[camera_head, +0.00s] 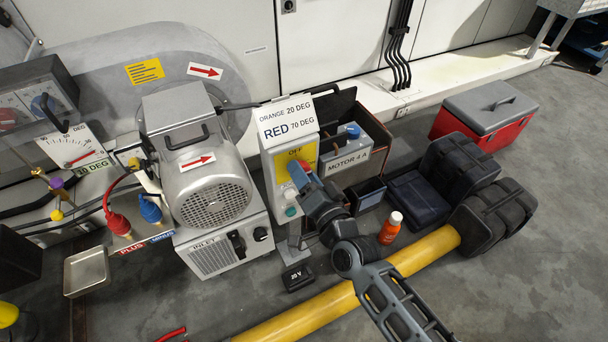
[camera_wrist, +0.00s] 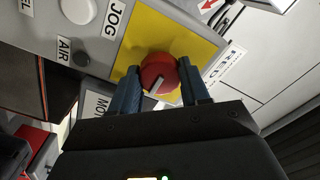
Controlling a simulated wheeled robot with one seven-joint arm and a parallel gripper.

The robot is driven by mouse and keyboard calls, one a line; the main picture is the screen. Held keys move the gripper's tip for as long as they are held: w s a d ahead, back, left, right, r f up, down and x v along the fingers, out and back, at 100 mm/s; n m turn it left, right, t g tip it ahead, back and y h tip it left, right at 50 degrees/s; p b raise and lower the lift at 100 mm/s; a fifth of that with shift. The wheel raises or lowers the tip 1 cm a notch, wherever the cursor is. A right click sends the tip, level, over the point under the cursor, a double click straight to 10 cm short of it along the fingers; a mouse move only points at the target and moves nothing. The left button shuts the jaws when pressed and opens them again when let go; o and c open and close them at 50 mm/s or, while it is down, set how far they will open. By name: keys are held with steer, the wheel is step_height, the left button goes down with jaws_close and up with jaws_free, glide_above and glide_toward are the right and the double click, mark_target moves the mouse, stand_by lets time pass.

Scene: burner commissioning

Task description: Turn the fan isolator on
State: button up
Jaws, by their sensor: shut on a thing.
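The fan isolator is a red round knob with a grey pointer bar, on a yellow plate (camera_wrist: 190,32) marked OFF in the head view. In the wrist view the red knob (camera_wrist: 158,73) sits between my two blue fingers. My gripper (camera_wrist: 160,88) is shut on the knob from both sides. In the head view my gripper (camera_head: 299,174) reaches the yellow face of the grey control box (camera_head: 268,165), and the knob is mostly hidden behind it. The knob's exact setting cannot be read clearly.
A sign reading ORANGE 20 DEG, RED 70 DEG (camera_head: 286,117) tops the box. A MOTOR 4 A box (camera_head: 344,160) stands close at right. The grey motor (camera_head: 205,185) is at left.

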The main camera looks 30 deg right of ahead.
stand_by(0.4)
steer(key=o, duration=1.1)
steer(key=shift+c, duration=0.2)
steer(key=s, duration=0.7)
steer(key=shift+s+p, duration=0.4)
steer(key=shift+p, duration=0.05)
steer(key=shift+s, duration=0.1)
steer(key=s+r+n+g, duration=0.1)
steer(key=s+r+n, duration=0.25)
steer(key=s, duration=0.65)
steer(key=s+r+n+g, duration=0.1)
steer(key=s+r+n, duration=0.25)
steer(key=s, duration=0.65)
steer(key=s+r+n+g, duration=0.15)
steer(key=s+r, duration=0.25)
steer(key=s, duration=0.6)
step_height(320, 180, up, 22)
steer(key=s+n+p, duration=0.2)
steer(key=p, duration=1.6)
steer(key=shift+d+f, duration=0.25)
